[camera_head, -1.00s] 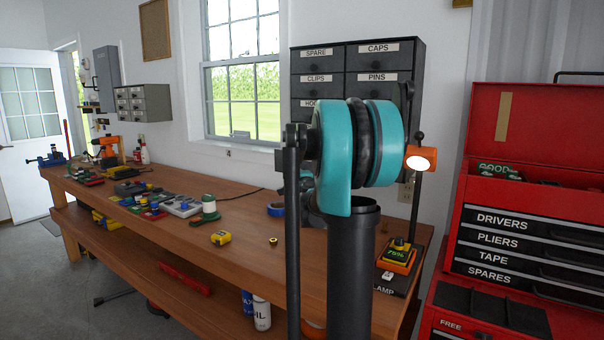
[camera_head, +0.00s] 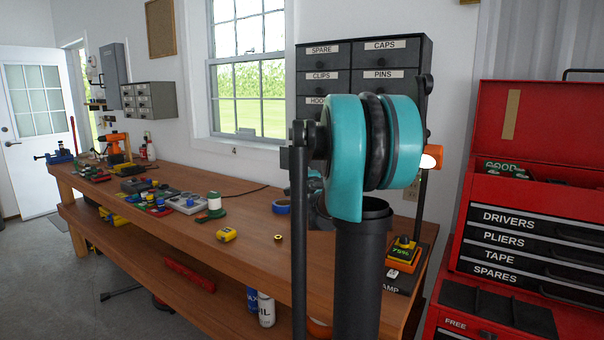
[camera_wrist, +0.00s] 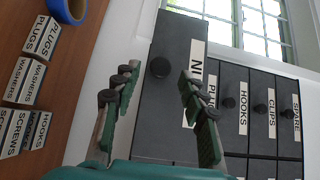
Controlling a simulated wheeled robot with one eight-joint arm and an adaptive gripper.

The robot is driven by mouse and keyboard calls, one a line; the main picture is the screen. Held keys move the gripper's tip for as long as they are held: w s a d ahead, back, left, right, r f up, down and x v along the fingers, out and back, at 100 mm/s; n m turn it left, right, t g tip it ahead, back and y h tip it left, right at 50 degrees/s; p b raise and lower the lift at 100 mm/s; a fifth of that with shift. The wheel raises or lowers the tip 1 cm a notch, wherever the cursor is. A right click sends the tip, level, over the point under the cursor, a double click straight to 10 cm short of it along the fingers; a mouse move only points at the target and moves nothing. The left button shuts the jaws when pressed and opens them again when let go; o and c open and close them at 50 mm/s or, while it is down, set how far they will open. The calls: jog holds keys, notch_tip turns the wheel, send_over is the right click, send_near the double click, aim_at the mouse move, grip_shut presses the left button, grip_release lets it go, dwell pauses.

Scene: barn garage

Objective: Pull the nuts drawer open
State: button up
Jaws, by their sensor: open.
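In the wrist view the scene is turned on its side. A dark grey drawer with a label starting "NU" (camera_wrist: 172,115) looks larger and nearer than its neighbours, its front standing out from the cabinet and partly covering the PLUGS drawer. Its round black knob (camera_wrist: 160,67) shows between the fingertips of my open gripper (camera_wrist: 159,74); I see no finger closed on it. One finger hides the rest of the label. In the head view the cabinet (camera_head: 364,62) stands above the bench, with SPARE, CAPS, CLIPS and PINS drawers visible. My arm hides the lower drawers and my gripper there.
The wooden bench (camera_head: 262,220) carries several tools and a yellow tape measure (camera_head: 227,234). A blue tape roll (camera_wrist: 70,8) and several labelled boxes (camera_wrist: 40,38) lie beside my gripper. A red tool chest (camera_head: 520,215) stands at the right. Floor at the left is mostly clear.

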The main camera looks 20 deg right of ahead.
jog(key=s+a, duration=0.1)
jog(key=s, duration=0.8)
